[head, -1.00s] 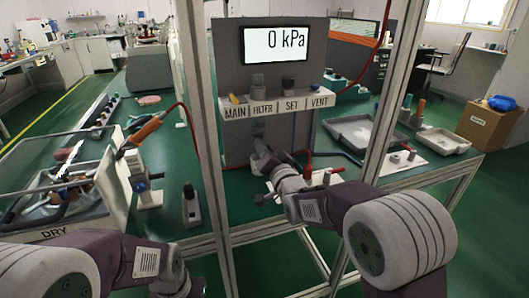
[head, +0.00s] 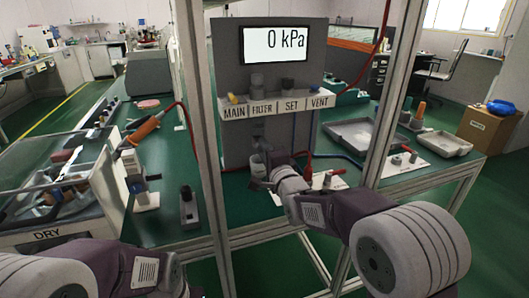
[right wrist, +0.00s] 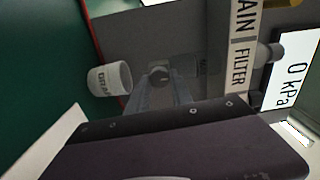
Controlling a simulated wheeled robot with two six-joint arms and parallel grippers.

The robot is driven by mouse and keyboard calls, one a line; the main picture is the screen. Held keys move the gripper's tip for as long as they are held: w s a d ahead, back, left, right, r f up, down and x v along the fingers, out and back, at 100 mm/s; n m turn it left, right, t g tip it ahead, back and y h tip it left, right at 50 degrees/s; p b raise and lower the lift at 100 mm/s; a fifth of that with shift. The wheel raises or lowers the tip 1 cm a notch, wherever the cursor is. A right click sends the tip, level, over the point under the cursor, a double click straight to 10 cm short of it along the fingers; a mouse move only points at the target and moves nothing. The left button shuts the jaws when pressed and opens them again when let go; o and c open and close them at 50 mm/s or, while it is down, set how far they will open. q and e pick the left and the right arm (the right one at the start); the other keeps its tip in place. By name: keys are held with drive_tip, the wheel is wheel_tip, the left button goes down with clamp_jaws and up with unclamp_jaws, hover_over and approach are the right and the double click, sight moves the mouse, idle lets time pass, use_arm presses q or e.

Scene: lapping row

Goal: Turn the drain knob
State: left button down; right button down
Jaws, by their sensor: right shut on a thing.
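The drain knob (right wrist: 158,75) is a small grey round part below the filter column, at the fingertips of my right gripper (right wrist: 158,88) in the right wrist view. My right gripper is shut on it; the fingers hide part of it. In the head view my right gripper (head: 264,174) reaches in from the right to just below the filter, and the knob itself is hard to make out there. A white cup with DRAIN lettering (right wrist: 109,79) stands beside the fingers in the right wrist view. My left gripper is outside the picture; only its arm shows at bottom left.
A grey panel carries a display (head: 288,44) reading 0 kPa and a label shelf (head: 280,105) with MAIN, FILTER, SET and VENT. Frame posts (head: 203,130) stand left and right of my right arm. A DRY bin (head: 50,238) is at left, a grey tray (head: 350,133) at right.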

drive_tip(key=shift+m, duration=0.4)
drive_tip(key=c, duration=1.1)
unclamp_jaws()
drive_tip(key=shift+c, duration=0.2)
drive_tip(key=p+v, duration=0.1)
drive_tip(key=v, duration=0.8)
